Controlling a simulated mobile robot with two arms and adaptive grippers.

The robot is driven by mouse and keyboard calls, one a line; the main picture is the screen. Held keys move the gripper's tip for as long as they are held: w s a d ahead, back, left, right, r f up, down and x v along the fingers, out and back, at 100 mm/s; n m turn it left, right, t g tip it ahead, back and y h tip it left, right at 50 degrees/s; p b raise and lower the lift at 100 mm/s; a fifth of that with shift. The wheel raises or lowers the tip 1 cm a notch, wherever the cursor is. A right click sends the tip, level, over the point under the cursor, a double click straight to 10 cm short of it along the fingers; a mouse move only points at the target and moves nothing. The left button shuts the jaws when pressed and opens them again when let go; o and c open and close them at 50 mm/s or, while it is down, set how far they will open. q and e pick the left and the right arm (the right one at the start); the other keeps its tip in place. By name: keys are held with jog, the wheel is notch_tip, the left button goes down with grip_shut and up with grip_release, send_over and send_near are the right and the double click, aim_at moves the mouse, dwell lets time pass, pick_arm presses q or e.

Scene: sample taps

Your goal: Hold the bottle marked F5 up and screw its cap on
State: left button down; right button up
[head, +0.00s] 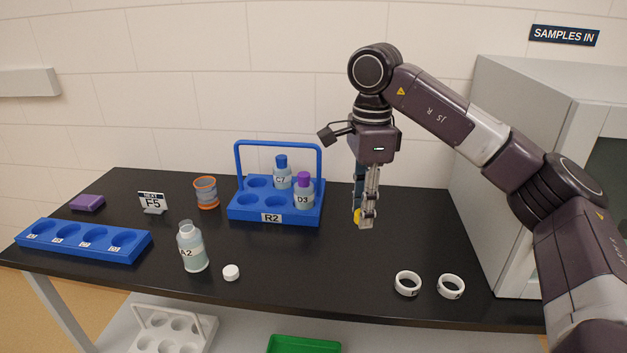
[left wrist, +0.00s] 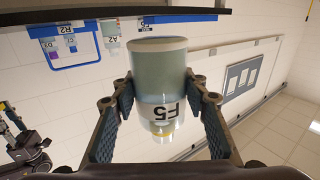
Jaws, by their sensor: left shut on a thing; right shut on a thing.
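The bottle marked F5 (left wrist: 158,75) fills the middle of the left wrist view, which shows the room upside down. My left gripper (left wrist: 160,92) is shut around its sides and holds it upright, clear of the table. A yellow band shows at its neck end; I cannot tell whether it is part of the bottle. My left arm and this bottle are out of the head view. My right gripper (head: 365,220) points down over the table's right half, shut on a small yellow cap (head: 357,216), which its fingers partly hide. The cap is well apart from the bottle.
A blue rack R2 (head: 270,217) holds bottles C7 (head: 282,176) and D3 (head: 303,196). Bottle A2 (head: 193,250) stands near a white cap (head: 231,272). Two white rings (head: 408,284) lie at the front right. A blue tray (head: 80,246) lies left. A grey cabinet (head: 510,180) bounds the right.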

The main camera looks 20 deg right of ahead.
jog(key=s+a+f+n, duration=1.3)
jog(key=s+f+n, duration=0.1)
jog(key=n, duration=0.7)
jog(key=shift+s+f, duration=0.2)
jog(key=shift+s, duration=0.4)
pick_arm(q)
jog(key=w+d+m+g+h, duration=0.2)
jog(key=w+d+m+h, duration=0.1)
jog(key=d, duration=0.4)
jog(key=w+d+r+m+g+h, duration=0.1)
jog(key=w+d+m+g+h, duration=0.1)
jog(key=d+m+h, duration=0.3)
jog(key=w+d+h, duration=0.1)
jog(key=d+h, duration=0.1)
jog(key=h, duration=0.1)
jog(key=shift+h, duration=0.3)
